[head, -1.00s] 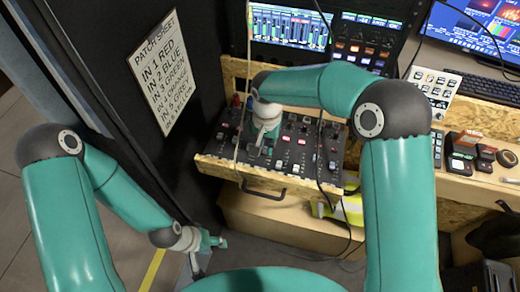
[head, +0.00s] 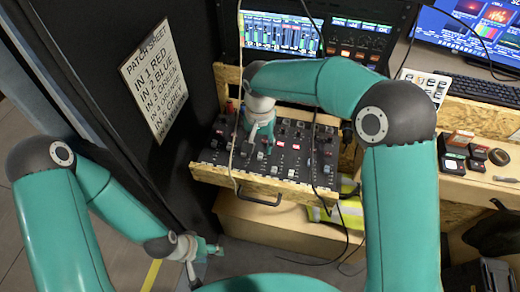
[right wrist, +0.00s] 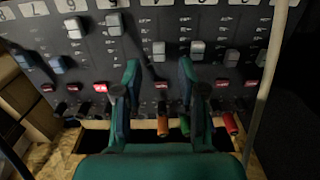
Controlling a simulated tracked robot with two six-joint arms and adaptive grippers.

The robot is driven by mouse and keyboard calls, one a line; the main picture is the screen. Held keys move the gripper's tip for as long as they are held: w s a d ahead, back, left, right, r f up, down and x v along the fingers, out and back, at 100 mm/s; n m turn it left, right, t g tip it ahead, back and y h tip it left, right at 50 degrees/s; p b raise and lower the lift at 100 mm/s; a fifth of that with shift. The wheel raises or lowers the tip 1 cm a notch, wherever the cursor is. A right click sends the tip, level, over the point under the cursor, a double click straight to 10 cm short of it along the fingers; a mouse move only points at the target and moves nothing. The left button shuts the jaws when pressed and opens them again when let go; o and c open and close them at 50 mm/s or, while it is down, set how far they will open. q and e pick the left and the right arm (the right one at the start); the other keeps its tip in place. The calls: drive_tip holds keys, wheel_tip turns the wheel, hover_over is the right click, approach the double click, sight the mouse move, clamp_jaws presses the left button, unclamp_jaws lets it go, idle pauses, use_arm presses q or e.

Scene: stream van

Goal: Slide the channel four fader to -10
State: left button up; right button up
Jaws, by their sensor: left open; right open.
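The mixing desk (head: 215,157) is a dark panel with rows of fader caps, in a wooden drawer frame. My right gripper (head: 257,147) hangs over its middle. In the right wrist view the open fingers (right wrist: 160,75) point up the picture, toward the faders, with nothing held. A pale fader cap (right wrist: 158,50), probably channel four, sits just beyond and between the fingertips; contact cannot be told. A neighbouring pale cap (right wrist: 197,48) is just right of it. The channel labels are upside down and partly cut off. My left gripper (head: 210,250) is open and empty, low left of the desk.
A pale cable (head: 236,120) crosses the desk left of my gripper; a dark cable (head: 313,130) hangs at right. A patch sheet (head: 154,75) is on the left wall.

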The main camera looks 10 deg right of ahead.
sight(260, 155)
wheel_tip(260, 155, up, 8)
idle(0.7)
